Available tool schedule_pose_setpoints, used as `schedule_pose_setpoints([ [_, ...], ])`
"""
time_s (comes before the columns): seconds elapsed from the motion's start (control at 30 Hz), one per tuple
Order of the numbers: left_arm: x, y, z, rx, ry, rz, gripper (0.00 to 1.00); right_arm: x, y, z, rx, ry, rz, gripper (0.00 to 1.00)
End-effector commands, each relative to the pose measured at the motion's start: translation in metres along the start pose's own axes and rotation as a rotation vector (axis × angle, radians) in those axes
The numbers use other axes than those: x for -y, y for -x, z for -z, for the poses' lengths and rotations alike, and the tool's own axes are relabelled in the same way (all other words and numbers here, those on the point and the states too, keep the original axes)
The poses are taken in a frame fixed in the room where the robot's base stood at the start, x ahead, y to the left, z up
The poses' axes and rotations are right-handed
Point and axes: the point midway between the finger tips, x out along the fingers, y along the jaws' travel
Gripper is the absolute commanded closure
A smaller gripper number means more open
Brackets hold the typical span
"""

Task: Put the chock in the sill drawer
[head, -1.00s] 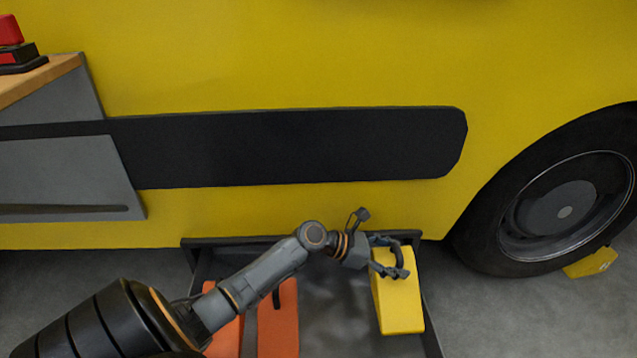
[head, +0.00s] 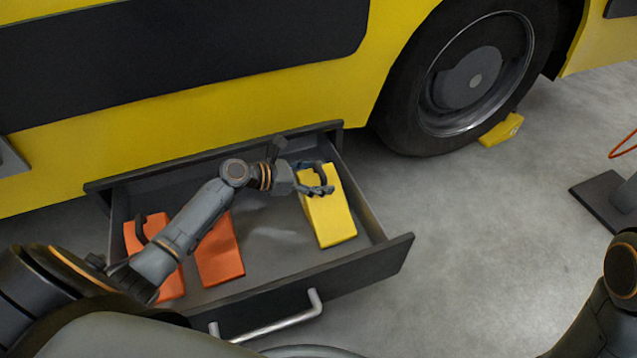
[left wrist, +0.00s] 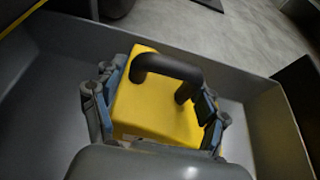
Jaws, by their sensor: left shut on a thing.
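The yellow chock (head: 332,222), a wedge with a black handle, is inside the open sill drawer (head: 372,268), at its right end. In the left wrist view the chock (left wrist: 152,108) sits between the fingers with drawer walls around it. My left gripper (head: 316,187) is shut on the chock near its handle end. Whether the chock's underside rests on the drawer floor is hard to tell. My right gripper is out of view; only part of my right arm shows at the right edge.
Two orange wedges (head: 219,250) lie in the drawer's left part, partly behind my left arm. Bare drawer floor lies between them and the chock. Another yellow chock (head: 500,130) is at the wheel (head: 460,80). A dark stand base (head: 605,198) is on the floor at right.

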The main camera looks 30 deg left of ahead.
Motion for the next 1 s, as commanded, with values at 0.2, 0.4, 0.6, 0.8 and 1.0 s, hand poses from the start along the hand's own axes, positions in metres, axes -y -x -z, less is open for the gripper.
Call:
schedule_pose_setpoints([
  [0.2, -0.0010, -0.0013, 0.0003, 0.007, -0.001, -0.002, 0.90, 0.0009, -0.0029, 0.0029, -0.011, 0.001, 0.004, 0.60],
  [0.4, -0.0010, -0.0019, 0.0018, 0.006, 0.000, -0.002, 0.90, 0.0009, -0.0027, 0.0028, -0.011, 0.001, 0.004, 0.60],
  [0.6, -0.0004, -0.0025, 0.0058, 0.001, 0.000, -0.001, 0.04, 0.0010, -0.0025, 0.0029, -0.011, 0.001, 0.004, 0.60],
  [0.8, -0.0004, -0.0025, 0.0058, 0.001, 0.000, -0.001, 0.04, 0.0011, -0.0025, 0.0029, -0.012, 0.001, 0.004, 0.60],
  [1.0, -0.0004, -0.0009, 0.0022, 0.001, -0.003, -0.001, 0.04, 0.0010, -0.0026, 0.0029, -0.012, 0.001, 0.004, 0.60],
])
